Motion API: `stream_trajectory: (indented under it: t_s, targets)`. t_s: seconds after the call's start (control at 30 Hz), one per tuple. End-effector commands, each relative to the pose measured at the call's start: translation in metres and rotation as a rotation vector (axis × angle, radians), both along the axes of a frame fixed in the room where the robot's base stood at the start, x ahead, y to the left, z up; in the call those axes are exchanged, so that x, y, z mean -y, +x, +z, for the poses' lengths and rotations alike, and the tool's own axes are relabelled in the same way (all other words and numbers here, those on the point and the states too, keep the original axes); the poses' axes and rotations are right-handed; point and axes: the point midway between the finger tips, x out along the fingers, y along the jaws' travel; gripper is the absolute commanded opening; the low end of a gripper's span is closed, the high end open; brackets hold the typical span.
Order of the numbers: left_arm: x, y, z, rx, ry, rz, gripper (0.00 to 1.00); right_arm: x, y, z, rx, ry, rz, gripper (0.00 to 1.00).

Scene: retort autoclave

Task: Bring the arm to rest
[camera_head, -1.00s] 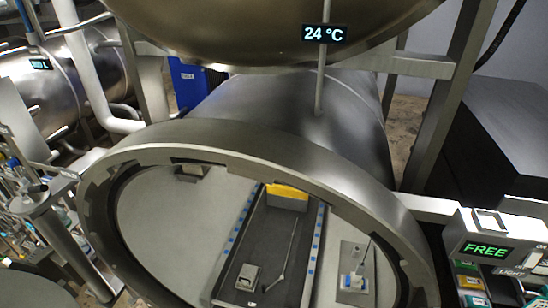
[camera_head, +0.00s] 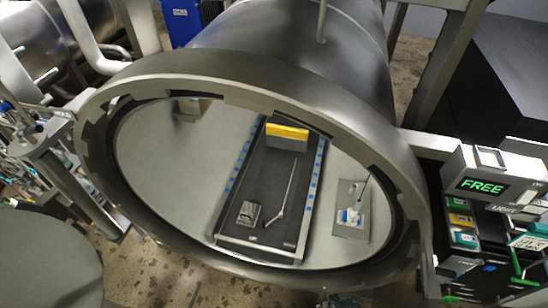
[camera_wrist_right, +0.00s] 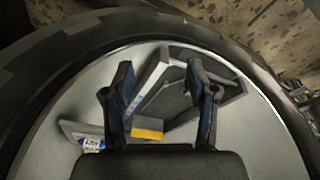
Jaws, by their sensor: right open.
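My right gripper (camera_wrist_right: 158,75) shows in the right wrist view, with its two dark fingers apart and nothing between the tips. Behind the fingers is the open round mouth of the autoclave. In the head view I make out neither gripper clearly. The autoclave's thick metal rim (camera_head: 228,72) fills the middle there. Inside lies a dark tray (camera_head: 262,185) with blue-marked side rails, bearing a yellow-topped block (camera_head: 287,132), a small metal block (camera_head: 248,213) and a thin rod (camera_head: 287,190). My left gripper is out of view.
A control box reading FREE (camera_head: 482,187) stands right of the rim, above several coloured buttons. A plate with a small white-and-blue fitting (camera_head: 348,217) is inside the vessel, right of the tray. Pipes and valves crowd the left. Brown floor (camera_head: 200,285) shows below the rim.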

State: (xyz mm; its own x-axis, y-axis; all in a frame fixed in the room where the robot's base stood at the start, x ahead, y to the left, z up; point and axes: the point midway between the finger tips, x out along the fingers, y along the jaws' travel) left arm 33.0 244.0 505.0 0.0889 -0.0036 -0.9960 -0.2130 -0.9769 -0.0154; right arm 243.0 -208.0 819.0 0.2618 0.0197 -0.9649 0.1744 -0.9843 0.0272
Motion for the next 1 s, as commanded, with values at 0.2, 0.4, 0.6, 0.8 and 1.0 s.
stream_trajectory:
  t_s: [0.2, 0.4, 0.6, 0.8, 1.0]
  targets:
    - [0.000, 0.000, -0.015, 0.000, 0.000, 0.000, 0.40, 0.001, -0.014, -0.110, -0.048, -0.004, 0.005, 0.58]
    - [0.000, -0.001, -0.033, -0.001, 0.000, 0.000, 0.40, 0.009, -0.069, -0.243, -0.103, -0.011, 0.016, 0.58]
    - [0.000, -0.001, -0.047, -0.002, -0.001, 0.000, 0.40, 0.022, -0.149, -0.333, -0.151, -0.018, 0.027, 0.58]
    - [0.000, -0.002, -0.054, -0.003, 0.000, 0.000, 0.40, 0.033, -0.201, -0.364, -0.174, -0.021, 0.034, 0.58]
    - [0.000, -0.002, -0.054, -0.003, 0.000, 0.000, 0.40, 0.035, -0.211, -0.367, -0.177, -0.023, 0.036, 0.58]
